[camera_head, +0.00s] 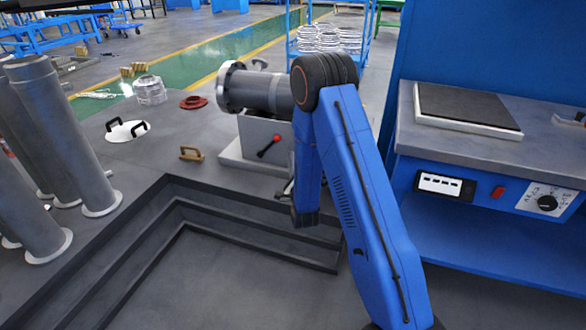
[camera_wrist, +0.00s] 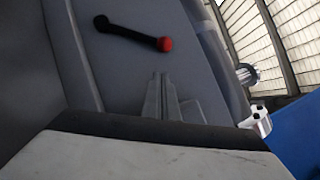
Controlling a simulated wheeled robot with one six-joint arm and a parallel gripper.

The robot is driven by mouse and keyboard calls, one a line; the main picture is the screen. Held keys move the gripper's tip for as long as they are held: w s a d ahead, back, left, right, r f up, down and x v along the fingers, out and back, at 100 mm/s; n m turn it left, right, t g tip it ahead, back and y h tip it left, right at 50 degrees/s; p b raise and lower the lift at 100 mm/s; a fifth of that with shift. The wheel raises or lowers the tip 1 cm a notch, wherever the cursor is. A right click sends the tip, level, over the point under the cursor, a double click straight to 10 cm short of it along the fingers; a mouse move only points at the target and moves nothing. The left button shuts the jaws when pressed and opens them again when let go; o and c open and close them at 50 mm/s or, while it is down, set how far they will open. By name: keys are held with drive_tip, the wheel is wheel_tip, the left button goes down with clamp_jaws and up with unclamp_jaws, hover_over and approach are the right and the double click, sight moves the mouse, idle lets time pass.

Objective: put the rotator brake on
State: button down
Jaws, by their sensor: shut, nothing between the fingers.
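The rotator (camera_head: 255,135) is a grey box on a base plate. A flanged grey cylinder (camera_head: 262,90) lies across its top. On its front face is a black brake lever (camera_head: 268,147) with a red knob. The lever is tilted, its knob at the upper right in the head view. In the wrist view the lever (camera_wrist: 130,34) shows large, its round black hub at left and the red knob at right. My gripper (camera_wrist: 163,80) is shut and empty, its tips below the knob in that view and apart from it. In the head view my arm mostly hides the gripper.
A stepped dark recess (camera_head: 250,235) lies in front of the rotator. Grey pipes (camera_head: 70,140) stand at left. A brass handle (camera_head: 191,154), a white disc with black handles (camera_head: 127,130) and a red ring (camera_head: 194,102) lie on the surface. A blue workbench (camera_head: 480,150) is at right.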

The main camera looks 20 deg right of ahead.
sight(279, 140)
drive_tip(key=shift+w+a+r, duration=0.35)
drive_tip(key=shift+w+r, duration=0.05)
drive_tip(key=shift+w, duration=0.35)
drive_tip(key=shift+w+a+r, duration=0.4)
drive_tip(key=shift+w, duration=0.4)
drive_tip(key=shift+w+a+r, duration=0.35)
drive_tip(key=shift+w+r, duration=0.05)
drive_tip(key=shift+w, duration=0.35)
drive_tip(key=shift+r, duration=0.1)
